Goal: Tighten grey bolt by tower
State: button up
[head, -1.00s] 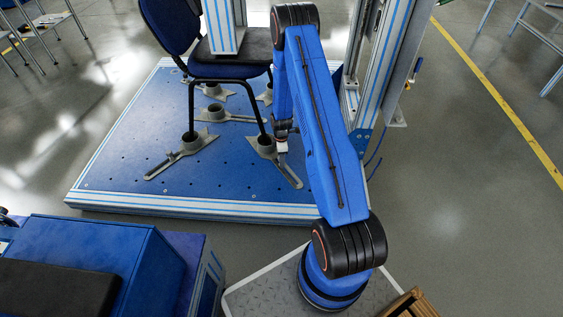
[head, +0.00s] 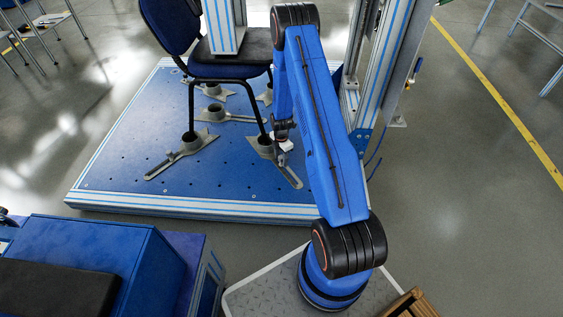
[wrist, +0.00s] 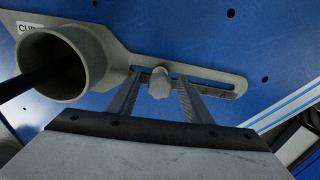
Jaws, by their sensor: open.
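The grey bolt (wrist: 159,83) has a knobbed head and sits in the slot of a grey foot bracket (wrist: 225,84). My gripper (wrist: 158,92) is open in the wrist view, with one finger on each side of the bolt head. The fingers do not look closed on it; the exact gap is hard to judge. In the head view my gripper (head: 283,158) is low over the front right bracket (head: 290,178), beside the chair's leg. The bolt cannot be made out there. The tower (head: 383,85) of aluminium profile rises at the right.
The bracket's round cup (wrist: 97,62) holds a dark chair leg at the left. The chair (head: 228,72) stands on the blue platform (head: 120,170) with several other brackets. A vertical post (head: 222,25) comes down onto the seat. The front of the platform is clear.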

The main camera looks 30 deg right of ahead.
grip_shut()
jog(key=shift+m, duration=2)
grip_release()
notch_tip(320, 180, up, 17)
jog(key=shift+r, duration=0.2)
jog(key=shift+r, duration=0.1)
